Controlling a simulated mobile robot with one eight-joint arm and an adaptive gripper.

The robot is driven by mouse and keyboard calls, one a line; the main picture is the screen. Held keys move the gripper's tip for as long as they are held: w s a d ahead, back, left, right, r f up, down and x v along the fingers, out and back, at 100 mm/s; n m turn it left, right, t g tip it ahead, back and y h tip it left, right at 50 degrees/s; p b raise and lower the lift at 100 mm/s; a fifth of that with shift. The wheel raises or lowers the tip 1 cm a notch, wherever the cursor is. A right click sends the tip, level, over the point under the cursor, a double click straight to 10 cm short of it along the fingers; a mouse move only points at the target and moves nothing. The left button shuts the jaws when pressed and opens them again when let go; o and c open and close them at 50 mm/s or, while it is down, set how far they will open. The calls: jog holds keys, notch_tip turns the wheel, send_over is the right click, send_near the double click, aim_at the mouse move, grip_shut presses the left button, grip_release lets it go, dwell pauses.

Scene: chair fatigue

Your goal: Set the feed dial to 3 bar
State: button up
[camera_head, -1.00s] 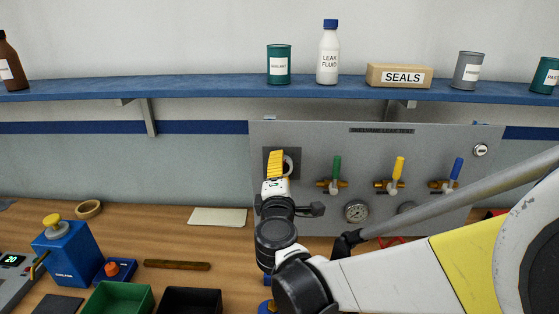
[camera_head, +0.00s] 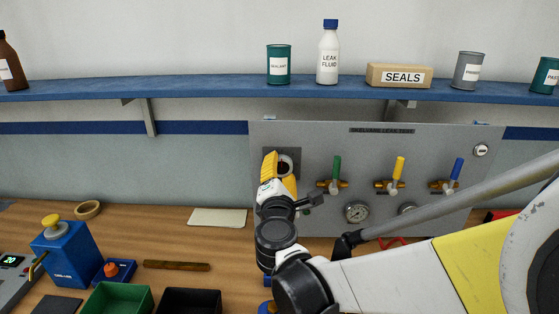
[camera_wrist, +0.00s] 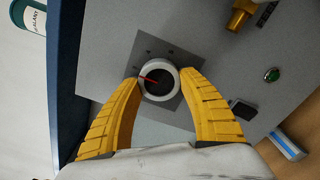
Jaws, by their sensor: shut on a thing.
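The feed dial (camera_wrist: 160,80) is a round dark knob with a white rim and a red pointer line. It sits on a dark grey square plate (camera_wrist: 158,48) with small marks, on the upright grey panel (camera_head: 330,140). My gripper (camera_wrist: 160,86) has its two yellow fingers on either side of the dial, with the tips at its rim. The head view shows my gripper (camera_head: 279,164) at the panel's left end, covering part of the dial. In the wrist view the red pointer lies toward the left finger. The scale numbers are too small to read.
Green (camera_head: 336,172), yellow (camera_head: 398,168) and blue (camera_head: 456,170) valve handles stand right of the dial. A gauge (camera_head: 357,212) sits below them. The blue shelf (camera_head: 200,90) runs above. Green (camera_head: 120,300) and black (camera_head: 190,302) bins stand on the bench.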

jog(key=o, duration=1.2)
jog(key=s, duration=1.2)
jog(key=shift+a, duration=0.2)
